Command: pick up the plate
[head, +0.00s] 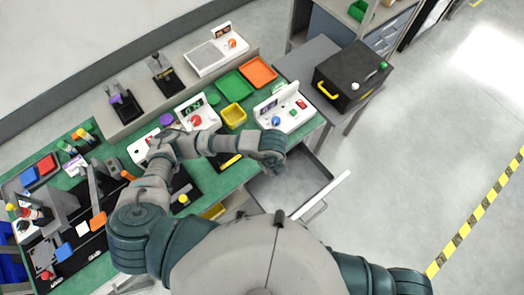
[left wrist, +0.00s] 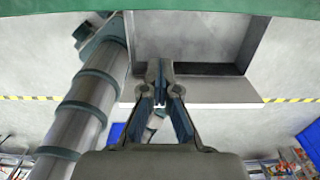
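No single thing can be told for certain as the plate. Small flat pieces lie at the left of the bench in the head view: a white one (head: 82,229) and an orange one (head: 97,221). My left arm reaches across the bench. Its end is above the bench's front edge by an open drawer (head: 322,196), and its fingers are mostly hidden in the head view. In the left wrist view my left gripper (left wrist: 160,70) has its fingertips together, with nothing visible between them, in front of the drawer (left wrist: 190,93). My right gripper is out of view.
The green bench (head: 235,178) carries white device panels, a yellow bin (head: 233,116), a green tray (head: 234,85) and an orange tray (head: 259,72). A black box (head: 350,75) with a yellow handle stands at the right. The floor right of the drawer is clear.

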